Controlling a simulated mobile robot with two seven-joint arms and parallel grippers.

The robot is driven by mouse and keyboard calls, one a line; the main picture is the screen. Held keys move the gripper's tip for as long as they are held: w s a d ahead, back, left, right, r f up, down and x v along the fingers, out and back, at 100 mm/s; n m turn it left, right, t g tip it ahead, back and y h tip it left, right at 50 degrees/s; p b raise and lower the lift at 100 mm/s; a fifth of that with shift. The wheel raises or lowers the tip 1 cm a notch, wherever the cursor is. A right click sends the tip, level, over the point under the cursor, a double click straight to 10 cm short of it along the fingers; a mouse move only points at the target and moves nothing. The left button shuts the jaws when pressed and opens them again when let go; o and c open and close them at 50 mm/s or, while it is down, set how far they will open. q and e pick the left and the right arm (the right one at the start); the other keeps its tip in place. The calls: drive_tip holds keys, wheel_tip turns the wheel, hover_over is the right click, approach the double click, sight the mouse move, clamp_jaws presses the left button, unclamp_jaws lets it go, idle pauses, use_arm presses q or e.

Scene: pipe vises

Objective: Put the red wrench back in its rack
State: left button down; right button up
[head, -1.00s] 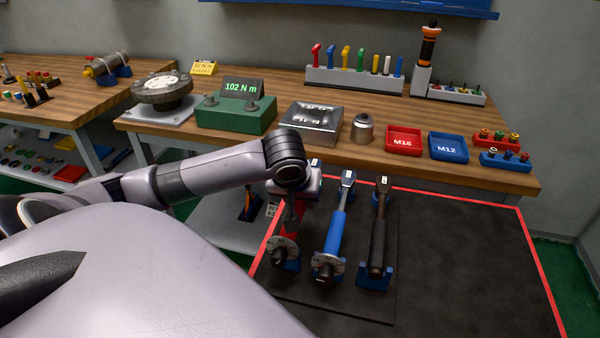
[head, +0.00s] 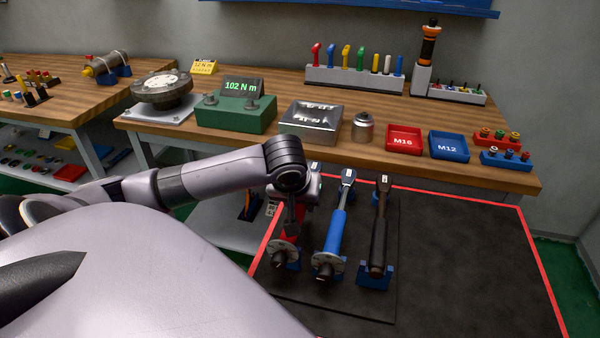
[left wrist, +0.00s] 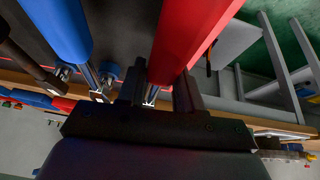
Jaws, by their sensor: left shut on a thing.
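In the left wrist view the red handle (left wrist: 192,38) runs away from between the two dark fingers (left wrist: 158,92). I cannot tell whether the wrench is fully seated in the cradle. My right gripper is not in view.
A blue wrench (head: 335,232) lies close to the right of the red one, then a black wrench (head: 379,235) in its blue cradle (head: 375,282). The wooden bench (head: 330,153) edge is just behind. The black mat (head: 470,260) is clear to the right.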

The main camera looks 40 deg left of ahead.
use_arm(q)
drive_tip(key=shift+f, duration=0.3)
drive_tip(key=c, duration=0.7)
unclamp_jaws()
drive_tip(key=shift+o, duration=0.2)
drive_tip(key=shift+f, duration=0.1)
drive_tip(key=v, duration=0.7)
